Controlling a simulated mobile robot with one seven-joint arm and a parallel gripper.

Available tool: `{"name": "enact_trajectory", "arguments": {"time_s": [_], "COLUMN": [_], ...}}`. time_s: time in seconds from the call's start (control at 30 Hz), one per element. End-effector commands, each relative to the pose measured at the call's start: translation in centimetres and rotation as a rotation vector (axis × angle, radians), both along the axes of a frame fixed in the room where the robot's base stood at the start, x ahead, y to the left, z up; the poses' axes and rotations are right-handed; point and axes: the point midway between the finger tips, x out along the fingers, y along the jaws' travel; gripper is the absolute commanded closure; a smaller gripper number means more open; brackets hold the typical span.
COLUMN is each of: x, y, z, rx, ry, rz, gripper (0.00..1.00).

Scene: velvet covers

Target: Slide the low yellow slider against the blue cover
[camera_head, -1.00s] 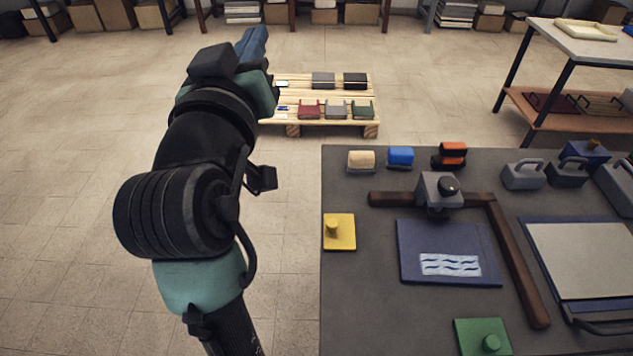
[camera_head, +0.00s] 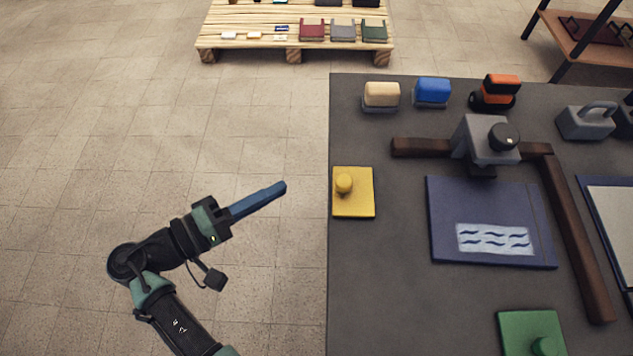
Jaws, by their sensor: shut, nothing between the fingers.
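The low yellow slider (camera_head: 356,199) is a flat square plate with a round knob near its upper left. It lies on the dark table by the left edge. The blue cover (camera_head: 447,213) lies flat to its right, with a pale panel of dark wavy lines. A strip of bare table separates the two. My gripper (camera_head: 284,186) is shut and empty, its blue fingers together. It points right and slightly up, left of the table edge and apart from the slider.
A dark wooden L-shaped bar (camera_head: 579,240) with a grey clamp block (camera_head: 484,142) runs along the cover's top and right. A green plate with a knob (camera_head: 528,325) lies at the lower right. Beige (camera_head: 381,95), blue (camera_head: 433,91) and orange-black (camera_head: 498,92) blocks stand at the back.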

Motion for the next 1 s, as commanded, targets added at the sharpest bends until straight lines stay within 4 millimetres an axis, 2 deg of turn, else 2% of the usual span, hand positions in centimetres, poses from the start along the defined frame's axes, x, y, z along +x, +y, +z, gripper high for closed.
{"name": "enact_trajectory", "arguments": {"time_s": [0.03,0.2,0.4,0.6,0.9,1.0], "x": [0.7,2.7,2.2,2.1,2.1,2.1], "y": [-1.1,-3.9,-6.6,-7.5,-7.6,-8.3], "z": [-0.1,-0.4,-0.7,-0.8,-0.8,-0.7], "rx": [0.001,0.001,0.004,0.003,0.003,0.004], "ry": [0.0,0.0,0.002,0.0,-0.001,0.0], "rz": [-0.006,-0.005,-0.003,-0.001,0.0,-0.002], "gripper": [1.0,1.0,1.0,1.0,1.0,1.0]}}
